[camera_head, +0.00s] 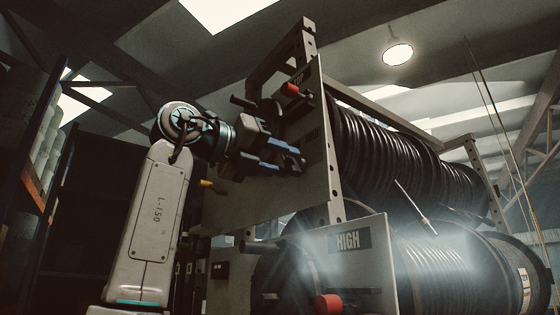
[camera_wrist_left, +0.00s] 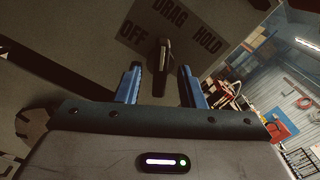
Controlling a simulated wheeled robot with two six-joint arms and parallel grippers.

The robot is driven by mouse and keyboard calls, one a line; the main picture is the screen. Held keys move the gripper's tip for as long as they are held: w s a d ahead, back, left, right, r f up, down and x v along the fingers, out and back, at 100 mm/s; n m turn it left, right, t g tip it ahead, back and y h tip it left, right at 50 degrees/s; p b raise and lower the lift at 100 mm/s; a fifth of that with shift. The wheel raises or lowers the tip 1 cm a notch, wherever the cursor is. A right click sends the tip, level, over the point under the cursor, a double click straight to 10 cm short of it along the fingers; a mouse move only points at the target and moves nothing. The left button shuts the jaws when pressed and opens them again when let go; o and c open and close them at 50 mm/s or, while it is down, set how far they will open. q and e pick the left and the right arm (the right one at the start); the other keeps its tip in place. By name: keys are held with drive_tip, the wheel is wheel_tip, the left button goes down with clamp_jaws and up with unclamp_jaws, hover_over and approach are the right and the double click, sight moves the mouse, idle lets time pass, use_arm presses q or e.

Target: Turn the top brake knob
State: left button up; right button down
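The brake knob (camera_wrist_left: 164,58) is a dark lever on a grey panel in the left wrist view, with OFF, DRAG and HOLD printed around it. It stands roughly upright in that view, below the word DRAG; its exact setting is hard to tell. My left gripper (camera_wrist_left: 160,70) is open, its two blue fingers on either side of the knob with gaps to both. I cannot tell how deep the knob sits between them. In the head view my left gripper (camera_head: 294,158) is at the upper reel's side plate (camera_head: 322,135) and hides the knob. My right gripper is not in view.
A red knob (camera_head: 291,89) sticks out above my left gripper near a TOP label. The upper hose reel (camera_head: 390,150) is behind the plate. Below are a HIGH label (camera_head: 347,240), another red knob (camera_head: 327,304) and a lower reel (camera_head: 450,265). Shelving (camera_head: 35,150) stands left.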

use_arm(q)
drive_tip(key=b+v, duration=0.4)
drive_tip(key=v, duration=0.6)
drive_tip(key=shift+s+a, duration=0.15)
drive_tip(key=shift+a, duration=0.1)
drive_tip(key=shift+f, duration=0.1)
